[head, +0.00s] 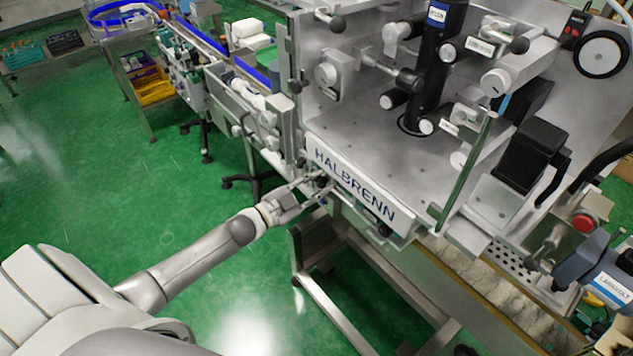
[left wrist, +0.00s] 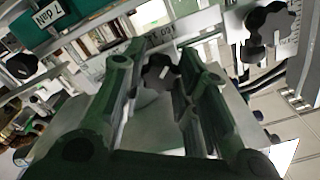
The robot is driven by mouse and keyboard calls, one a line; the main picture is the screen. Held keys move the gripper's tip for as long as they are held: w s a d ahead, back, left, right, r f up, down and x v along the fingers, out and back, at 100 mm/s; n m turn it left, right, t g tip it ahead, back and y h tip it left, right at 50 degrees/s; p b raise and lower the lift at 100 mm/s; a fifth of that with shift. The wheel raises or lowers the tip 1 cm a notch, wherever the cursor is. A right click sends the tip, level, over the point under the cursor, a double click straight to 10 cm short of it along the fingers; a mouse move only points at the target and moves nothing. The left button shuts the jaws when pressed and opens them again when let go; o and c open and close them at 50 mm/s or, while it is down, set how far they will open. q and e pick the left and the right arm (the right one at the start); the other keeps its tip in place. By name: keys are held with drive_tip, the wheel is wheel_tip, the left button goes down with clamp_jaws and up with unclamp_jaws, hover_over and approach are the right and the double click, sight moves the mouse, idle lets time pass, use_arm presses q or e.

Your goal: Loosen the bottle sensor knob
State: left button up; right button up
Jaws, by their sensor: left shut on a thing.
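My left gripper (head: 318,183) reaches in from the left in the head view, at the machine's lower front edge beside the HALBRENN plate. In the left wrist view, the fingers of my left gripper (left wrist: 163,82) are on both sides of a black lobed knob (left wrist: 161,72) with a white mark, and are shut on it. This appears to be the bottle sensor knob. In the head view the knob is too small and covered by the fingers to make out clearly. My right gripper is in neither view.
The HALBRENN plate (head: 352,187) runs along the machine's front edge, right of my left gripper. A conveyor section (head: 245,105) stands close behind it. Another black knob (left wrist: 268,24) is at the upper right of the left wrist view. Green floor (head: 110,190) is open at left.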

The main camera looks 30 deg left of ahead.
use_arm(q)
drive_tip(key=shift+n, duration=0.6)
drive_tip(key=shift+f, duration=0.1)
drive_tip(key=o, duration=1.1)
drive_tip(key=shift+c, duration=0.2)
drive_tip(key=v, duration=1.2)
